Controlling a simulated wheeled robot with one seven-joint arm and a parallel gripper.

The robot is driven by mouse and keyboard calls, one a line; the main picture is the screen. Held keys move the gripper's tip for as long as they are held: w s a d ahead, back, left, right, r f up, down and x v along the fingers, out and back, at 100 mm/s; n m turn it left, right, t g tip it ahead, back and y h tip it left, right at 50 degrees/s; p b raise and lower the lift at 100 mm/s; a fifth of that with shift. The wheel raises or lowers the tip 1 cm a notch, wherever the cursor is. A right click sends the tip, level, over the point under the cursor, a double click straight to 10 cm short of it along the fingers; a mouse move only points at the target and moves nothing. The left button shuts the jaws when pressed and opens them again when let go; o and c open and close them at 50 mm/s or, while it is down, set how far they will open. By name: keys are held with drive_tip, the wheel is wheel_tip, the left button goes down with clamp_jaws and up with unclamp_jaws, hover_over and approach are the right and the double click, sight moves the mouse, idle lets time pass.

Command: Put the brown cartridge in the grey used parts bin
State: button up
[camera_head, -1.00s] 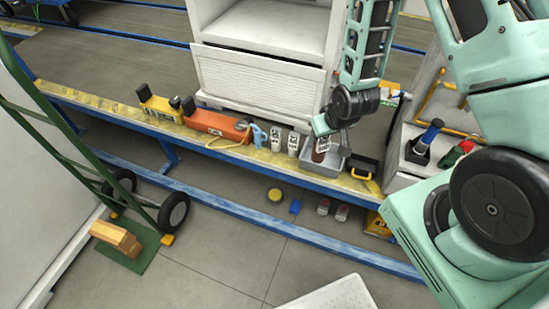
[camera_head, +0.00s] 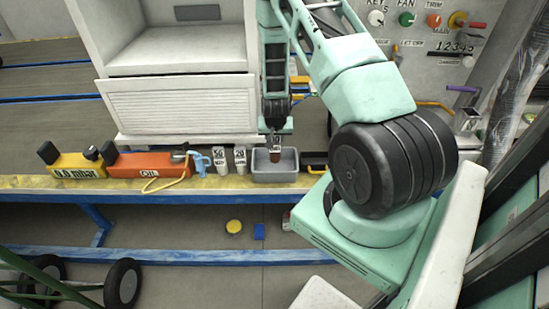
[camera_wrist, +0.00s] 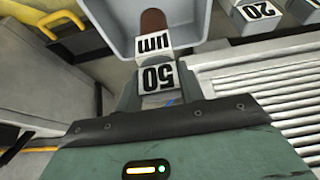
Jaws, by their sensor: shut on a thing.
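The brown cartridge (camera_head: 275,155) hangs upright from my gripper (camera_head: 275,131), over the opening of the grey bin (camera_head: 262,177). Its lower end shows within the bin's outline; I cannot tell whether it touches the floor of the bin. In the wrist view my gripper (camera_wrist: 158,88) is shut on the cartridge's white top, marked 50 um, and the brown body (camera_wrist: 153,21) points away towards the grey bin (camera_wrist: 103,27). Two white cartridges, marked 50 (camera_head: 220,160) and 20 (camera_head: 240,159), stand left of the bin.
A black and yellow case (camera_head: 314,162) is right of the bin. A white louvred cabinet (camera_head: 180,103) stands behind. A yellow disc (camera_head: 233,226) and blue block (camera_head: 259,231) lie below.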

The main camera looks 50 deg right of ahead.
sight(275, 149)
drive_tip(key=shift+f, duration=3.05)
drive_tip(key=shift+f, duration=0.2)
drive_tip(key=o, duration=1.3)
drive_tip(key=shift+r, duration=0.1)
drive_tip(key=shift+r, duration=0.1)
